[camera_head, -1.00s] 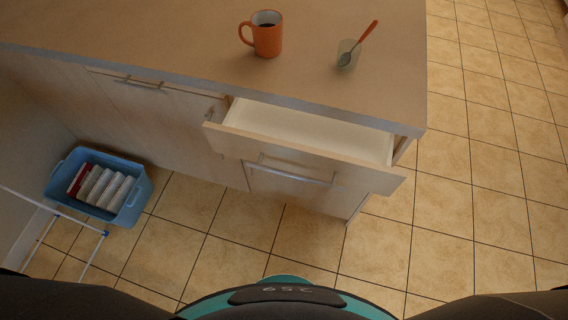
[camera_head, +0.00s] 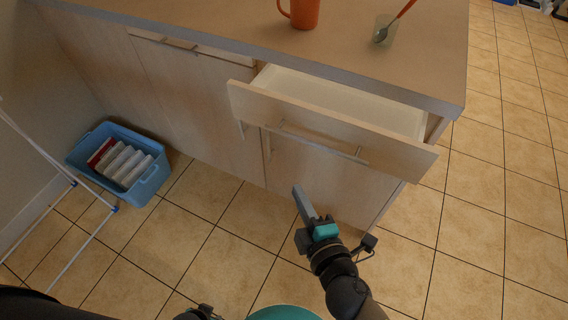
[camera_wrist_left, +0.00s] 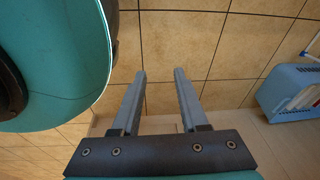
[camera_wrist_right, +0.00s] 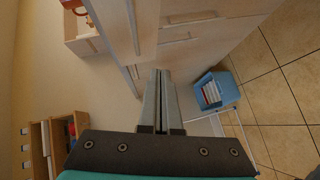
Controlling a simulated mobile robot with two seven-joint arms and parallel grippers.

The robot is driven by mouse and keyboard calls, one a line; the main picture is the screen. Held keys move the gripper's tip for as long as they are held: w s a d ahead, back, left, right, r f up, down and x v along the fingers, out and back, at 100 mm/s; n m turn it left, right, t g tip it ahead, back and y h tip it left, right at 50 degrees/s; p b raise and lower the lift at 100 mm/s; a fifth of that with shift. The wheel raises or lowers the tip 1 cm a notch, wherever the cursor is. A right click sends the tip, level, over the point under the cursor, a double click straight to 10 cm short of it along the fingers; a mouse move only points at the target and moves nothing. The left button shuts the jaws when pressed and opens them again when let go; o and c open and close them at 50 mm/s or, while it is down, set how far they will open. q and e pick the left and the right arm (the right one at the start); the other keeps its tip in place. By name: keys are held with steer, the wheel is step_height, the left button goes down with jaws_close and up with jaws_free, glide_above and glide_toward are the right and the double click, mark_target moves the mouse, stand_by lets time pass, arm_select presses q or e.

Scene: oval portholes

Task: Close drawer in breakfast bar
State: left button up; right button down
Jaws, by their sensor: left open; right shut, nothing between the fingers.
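The breakfast bar (camera_head: 200,22) has a wooden top and pale wood fronts. Its upper right drawer (camera_head: 330,125) is pulled out, with the pale inside showing and a long bar handle on its front. My right gripper (camera_head: 299,192) is shut and empty, in front of and below the drawer front, apart from it. In the right wrist view the right gripper (camera_wrist_right: 162,74) points towards the cabinet fronts. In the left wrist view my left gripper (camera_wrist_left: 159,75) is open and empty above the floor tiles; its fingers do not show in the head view.
An orange mug (camera_head: 302,12) and a glass with a spoon (camera_head: 385,32) stand on the bar top. A blue basket (camera_head: 118,162) with packets and a white rack (camera_head: 62,165) are at the left. Tiled floor to the right is clear.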

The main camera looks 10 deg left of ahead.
arm_select(q)
steer(key=shift+w+d+b, duration=0.45)
steer(key=shift+w, duration=0.15)
steer(key=shift+w+d+b, duration=0.4)
steer(key=shift+w+b, duration=0.05)
steer(key=shift+w, duration=0.15)
arm_select(e)
steer(key=shift+n+t+y, duration=0.4)
steer(key=shift+n+y, duration=0.1)
steer(key=shift+n, duration=0.2)
steer(key=shift+w+a+r, duration=0.25)
steer(key=shift+w+a, duration=0.5)
steer(key=shift+w, duration=1.2)
steer(key=shift+w+a+r, duration=0.3)
steer(key=shift+w+a, duration=0.5)
steer(key=shift+w, duration=1.1)
steer(key=shift+w+a+r, duration=0.25)
steer(key=shift+w+a, duration=0.5)
steer(key=shift+w, duration=1.2)
